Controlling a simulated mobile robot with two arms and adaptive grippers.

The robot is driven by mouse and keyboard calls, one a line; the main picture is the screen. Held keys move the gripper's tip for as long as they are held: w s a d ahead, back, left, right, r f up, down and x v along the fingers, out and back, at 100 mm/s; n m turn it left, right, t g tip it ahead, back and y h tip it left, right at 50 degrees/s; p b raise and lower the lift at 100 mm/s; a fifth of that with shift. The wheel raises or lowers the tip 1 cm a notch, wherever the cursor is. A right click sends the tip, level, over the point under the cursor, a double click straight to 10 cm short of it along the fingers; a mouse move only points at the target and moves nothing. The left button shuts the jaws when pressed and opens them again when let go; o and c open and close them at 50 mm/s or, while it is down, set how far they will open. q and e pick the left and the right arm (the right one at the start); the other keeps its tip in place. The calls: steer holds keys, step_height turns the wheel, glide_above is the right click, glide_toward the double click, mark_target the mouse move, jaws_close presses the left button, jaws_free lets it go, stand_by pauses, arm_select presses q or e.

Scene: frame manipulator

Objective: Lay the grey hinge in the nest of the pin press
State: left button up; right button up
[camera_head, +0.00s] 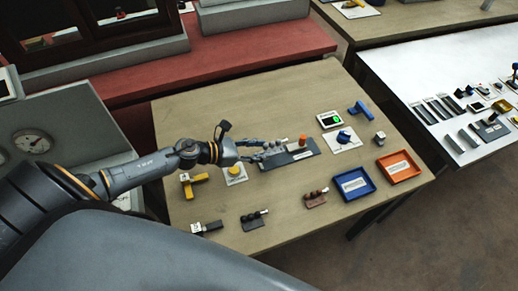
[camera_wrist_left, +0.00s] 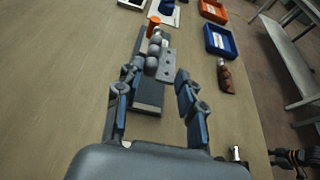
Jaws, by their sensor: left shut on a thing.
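The grey hinge (camera_wrist_left: 167,66) has a flat leaf with holes and rounded grey knuckles. My left gripper (camera_wrist_left: 158,73) is shut on it; its fingers stand either side of the hinge. The pin press (camera_head: 301,156) is a dark grey base with a light label and an orange knob. In the head view my left gripper (camera_head: 266,152) is at the left end of the press, with the hinge (camera_head: 279,143) over its base. I cannot tell whether the hinge touches the nest.
A blue tray (camera_head: 353,197) and an orange tray (camera_head: 417,173) stand at right. A yellow button (camera_head: 235,172) and a yellow handle (camera_head: 188,190) are near my left arm.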

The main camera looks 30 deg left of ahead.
mark_target(259, 164)
arm_select(q)
steer(key=shift+f+b, duration=0.95)
steer(key=shift+f, duration=0.4)
steer(key=shift+f+b, duration=1.25)
steer(key=o, duration=1.3)
steer(key=shift+c, duration=0.2)
steer(key=shift+s, duration=0.1)
steer(key=v, duration=1.2)
steer(key=shift+d+r, duration=0.1)
